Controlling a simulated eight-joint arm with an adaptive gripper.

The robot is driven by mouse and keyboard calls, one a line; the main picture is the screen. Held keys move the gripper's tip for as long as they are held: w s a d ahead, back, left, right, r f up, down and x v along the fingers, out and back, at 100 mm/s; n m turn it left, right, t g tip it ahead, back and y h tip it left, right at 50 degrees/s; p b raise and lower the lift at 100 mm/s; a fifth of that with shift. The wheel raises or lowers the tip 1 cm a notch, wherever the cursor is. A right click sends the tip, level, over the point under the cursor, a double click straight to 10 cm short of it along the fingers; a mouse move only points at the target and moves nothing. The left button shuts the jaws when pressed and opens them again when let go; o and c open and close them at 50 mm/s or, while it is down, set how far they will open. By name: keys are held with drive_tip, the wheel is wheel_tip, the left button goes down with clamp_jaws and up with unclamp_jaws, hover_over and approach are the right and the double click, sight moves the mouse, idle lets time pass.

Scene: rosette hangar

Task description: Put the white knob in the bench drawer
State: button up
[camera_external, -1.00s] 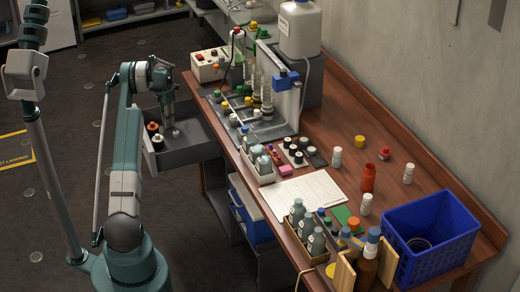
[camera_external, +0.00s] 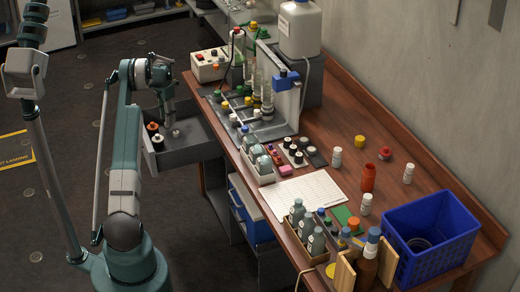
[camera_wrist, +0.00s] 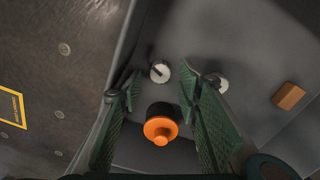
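The bench drawer (camera_external: 207,143) is pulled out at the bench's left end. My gripper (camera_external: 169,118) points down over it; in the wrist view, my gripper (camera_wrist: 160,82) has its two green fingers apart with nothing held between them. A white knob (camera_wrist: 160,71) with a dark pointer line lies on the grey drawer floor, showing between the fingertips. A second pale round piece (camera_wrist: 222,84) is partly hidden by the right finger. A white piece (camera_external: 175,133) shows in the drawer in the external view; I cannot tell which of the two it is.
A black knob with an orange top (camera_wrist: 161,128) and an orange-brown block (camera_wrist: 288,96) are also in the drawer. The bench (camera_external: 325,118) carries bottles, a rack, jars and a blue basket (camera_external: 425,262). Open floor (camera_external: 70,130) lies left of the drawer.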

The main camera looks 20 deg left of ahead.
wheel_tip(320, 180, up, 10)
drive_tip(key=p, duration=0.1)
drive_tip(key=shift+f+p, duration=0.2)
drive_tip(key=shift+p, duration=0.15)
idle(0.5)
